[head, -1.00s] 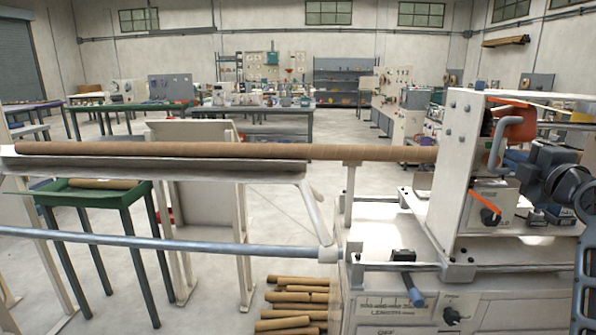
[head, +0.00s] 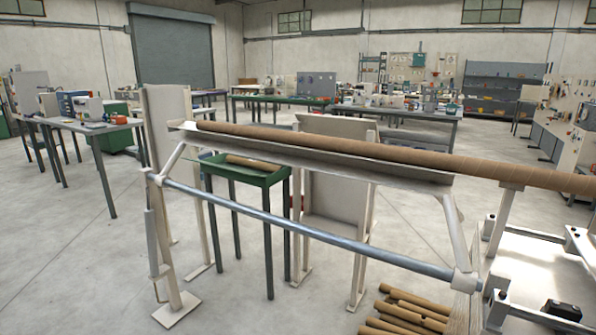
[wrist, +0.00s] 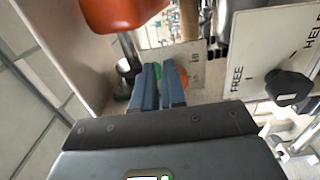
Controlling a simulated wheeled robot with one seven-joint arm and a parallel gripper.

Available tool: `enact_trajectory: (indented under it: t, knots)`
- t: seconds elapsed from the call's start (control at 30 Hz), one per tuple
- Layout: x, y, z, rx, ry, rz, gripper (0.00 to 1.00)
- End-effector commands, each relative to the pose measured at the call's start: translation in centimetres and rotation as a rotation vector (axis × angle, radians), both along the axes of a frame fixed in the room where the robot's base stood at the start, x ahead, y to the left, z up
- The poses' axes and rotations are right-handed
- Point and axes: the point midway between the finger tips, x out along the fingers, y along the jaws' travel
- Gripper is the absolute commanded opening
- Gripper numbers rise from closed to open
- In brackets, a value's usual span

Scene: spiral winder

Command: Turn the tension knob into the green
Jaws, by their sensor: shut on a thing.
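In the wrist view my gripper (wrist: 160,72) points away from the camera, with two blue fingers close together and a narrow gap between them. The fingertips are at a pale plate (wrist: 195,68) with a green patch (wrist: 156,67) beside the left finger and an orange-red patch beside the right one. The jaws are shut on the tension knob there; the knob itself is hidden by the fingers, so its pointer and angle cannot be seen. The head view now shows neither my gripper nor the tension knob.
In the wrist view a black knob (wrist: 288,88) sits on a white plate marked FREE and HELD, right of my fingers. An orange part (wrist: 122,12) hangs above left. The head view shows a long brown tube (head: 380,155) on a rail and a green stand (head: 262,178).

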Motion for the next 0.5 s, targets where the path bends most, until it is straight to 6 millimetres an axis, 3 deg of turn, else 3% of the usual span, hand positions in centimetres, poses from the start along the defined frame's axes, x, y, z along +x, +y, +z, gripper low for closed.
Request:
enact_trajectory:
  t: [0.03,0.5]
  knots:
    - [1.05,0.1,-0.06,0.0,0.0,0.012,0.0]
    - [0.94,-0.07,-0.73,-0.001,-0.001,0.012,0.0]
